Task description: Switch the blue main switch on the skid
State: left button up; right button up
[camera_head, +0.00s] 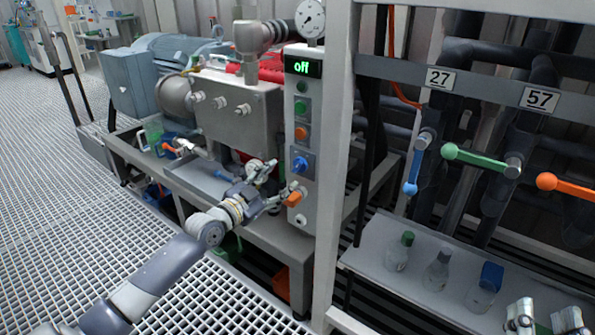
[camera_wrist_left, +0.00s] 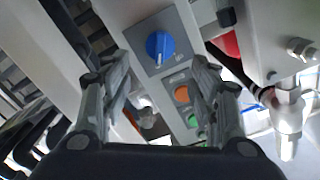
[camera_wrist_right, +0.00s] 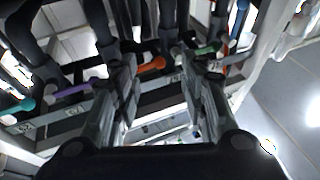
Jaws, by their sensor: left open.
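The blue main switch (camera_head: 300,163) is a round knob on a grey plate, low on the front of the white control panel (camera_head: 302,90). The green display (camera_head: 302,67) at the panel's top reads "off". My left gripper (camera_head: 279,180) is open in front of the panel, just left of and below the switch. In the left wrist view the blue switch (camera_wrist_left: 160,47) shows ahead between the two spread fingers, apart from both. My right gripper (camera_head: 545,316) is open and empty at the bottom right, near the bottle shelf.
Green and orange buttons (camera_head: 301,133) sit above the switch and an orange knob (camera_head: 293,197) below it. A grey frame post (camera_head: 336,150) stands right of the panel. Valve handles and a shelf (camera_head: 380,240) with bottles are further right. The grating floor (camera_head: 60,220) at left is clear.

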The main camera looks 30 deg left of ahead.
aim_at(297, 166)
pick_arm(q)
jog(key=w+b, duration=0.1)
jog(key=w, duration=0.6)
jog(key=shift+w+d+f+b, duration=0.1)
jog(key=shift+w+d+b, duration=0.1)
jog(key=shift+b, duration=0.2)
jog(key=shift+w, duration=0.3)
pick_arm(e)
jog(key=s+r+t+y, duration=0.2)
jog(key=s+r+t, duration=0.3)
jog(key=r, duration=0.3)
jog(key=shift+s+d, duration=0.2)
jog(key=shift+s, duration=0.15)
pick_arm(q)
jog(key=c, duration=1)
